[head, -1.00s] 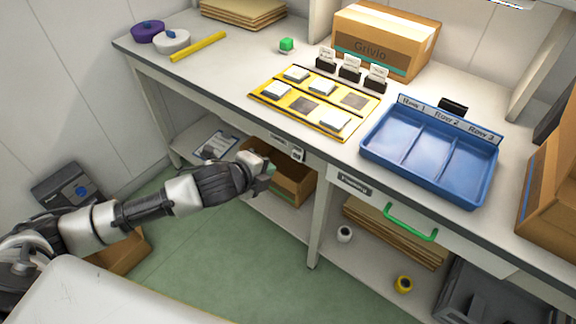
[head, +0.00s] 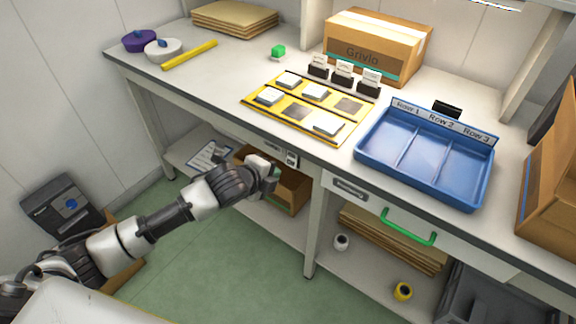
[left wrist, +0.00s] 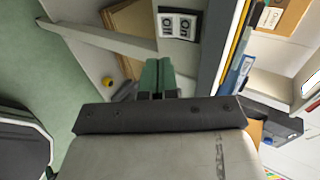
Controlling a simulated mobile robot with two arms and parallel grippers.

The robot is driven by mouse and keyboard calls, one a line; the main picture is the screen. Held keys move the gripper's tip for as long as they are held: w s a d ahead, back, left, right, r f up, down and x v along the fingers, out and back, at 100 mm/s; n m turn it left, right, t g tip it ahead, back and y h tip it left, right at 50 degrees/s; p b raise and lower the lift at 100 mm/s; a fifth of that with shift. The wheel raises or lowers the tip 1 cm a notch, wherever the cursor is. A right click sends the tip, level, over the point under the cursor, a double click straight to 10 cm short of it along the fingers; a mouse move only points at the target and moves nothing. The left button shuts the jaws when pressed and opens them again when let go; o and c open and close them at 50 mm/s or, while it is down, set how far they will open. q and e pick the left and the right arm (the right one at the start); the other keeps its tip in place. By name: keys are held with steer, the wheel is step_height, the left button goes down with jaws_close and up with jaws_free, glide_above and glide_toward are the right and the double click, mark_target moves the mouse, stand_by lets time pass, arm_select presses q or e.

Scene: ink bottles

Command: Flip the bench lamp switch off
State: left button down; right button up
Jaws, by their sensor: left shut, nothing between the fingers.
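The lamp switch (head: 291,158) is a small pale plate with dark markings on the bench's front edge, above the lower shelf. In the left wrist view the plate (left wrist: 178,24) shows the words On and Off, seen turned, beyond the fingertips. I cannot tell which way the switch is set. My left gripper (head: 273,175) is just left of and below the switch, apart from it. Its green fingers also show in the left wrist view (left wrist: 157,75), closed together and empty. My right gripper is not in view.
The bench (head: 220,100) overhangs a cardboard box (head: 288,195) behind my left gripper. A drawer with a green handle (head: 408,228) is to the right. A blue tray (head: 365,150) and a yellow-edged mat (head: 345,128) lie on top. The green floor (head: 235,265) in front is free.

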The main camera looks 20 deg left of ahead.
mark_target(293, 163)
arm_select(q)
steer(key=x, duration=0.6)
steer(key=shift+w+d+r, duration=0.15)
steer(key=shift+w, duration=0.1)
steer(key=shift+w+d, duration=0.2)
steer(key=shift+w, duration=0.45)
steer(key=shift+f+b, duration=0.3)
steer(key=shift+b, duration=0.05)
steer(key=shift+w+f+b, duration=0.1)
steer(key=shift+f+b, duration=0.25)
steer(key=shift+b, duration=0.2)
steer(key=shift+r, duration=0.4)
steer(key=shift+p, duration=0.3)
